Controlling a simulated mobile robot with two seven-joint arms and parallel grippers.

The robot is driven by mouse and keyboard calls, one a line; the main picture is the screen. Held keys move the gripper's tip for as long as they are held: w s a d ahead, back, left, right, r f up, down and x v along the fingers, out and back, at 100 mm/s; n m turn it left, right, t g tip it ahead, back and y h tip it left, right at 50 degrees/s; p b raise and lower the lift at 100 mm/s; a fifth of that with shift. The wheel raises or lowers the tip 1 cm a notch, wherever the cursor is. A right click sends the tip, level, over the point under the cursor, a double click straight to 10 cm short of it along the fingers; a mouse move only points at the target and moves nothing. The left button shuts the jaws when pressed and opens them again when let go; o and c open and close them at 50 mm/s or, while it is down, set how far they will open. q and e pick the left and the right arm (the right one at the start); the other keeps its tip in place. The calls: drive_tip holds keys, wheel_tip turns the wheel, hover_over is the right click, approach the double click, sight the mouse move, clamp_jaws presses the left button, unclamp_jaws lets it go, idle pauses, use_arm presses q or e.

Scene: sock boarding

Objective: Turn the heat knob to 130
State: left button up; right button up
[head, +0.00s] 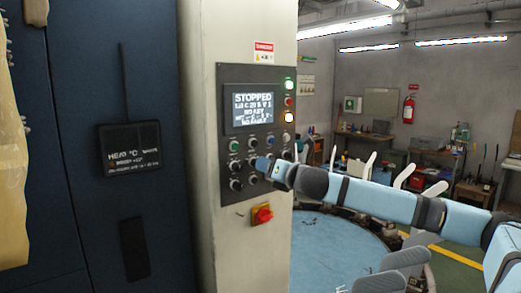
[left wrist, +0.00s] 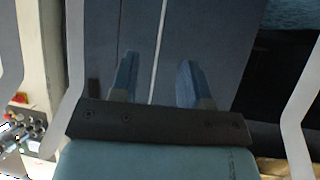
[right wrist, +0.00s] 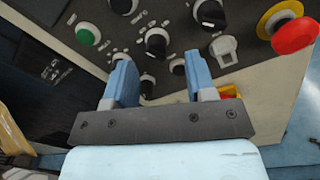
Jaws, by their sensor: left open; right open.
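The grey control panel (head: 254,130) on the cream column carries several black knobs with white pointers; their labels are too small to read, so I cannot tell which is the heat knob. My right gripper (head: 262,164) is at the lower right of the panel. In the right wrist view its open fingers (right wrist: 160,78) point at the panel, with a black knob (right wrist: 156,43) just beyond them; contact is unclear. My left gripper (left wrist: 157,78) is open and empty, facing dark cabinet doors.
A lit screen (head: 252,107) reads "STOPPED". A red switch on a yellow plate (head: 262,214) sits below the knobs, and a green button (right wrist: 84,37) is beside them. A round blue table (head: 335,250) stands right of the column.

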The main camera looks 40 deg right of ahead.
drive_tip(key=w+p, duration=0.3)
drive_tip(key=shift+w+a, duration=0.1)
drive_tip(key=shift+w, duration=0.25)
drive_tip(key=c, duration=0.8)
use_arm(q)
wheel_tip(320, 180, up, 4)
drive_tip(key=shift+w+a+f+n, duration=0.1)
drive_tip(key=shift+a+f+n, duration=0.05)
drive_tip(key=shift+f+n, duration=0.15)
use_arm(e)
drive_tip(key=shift+c, duration=0.6)
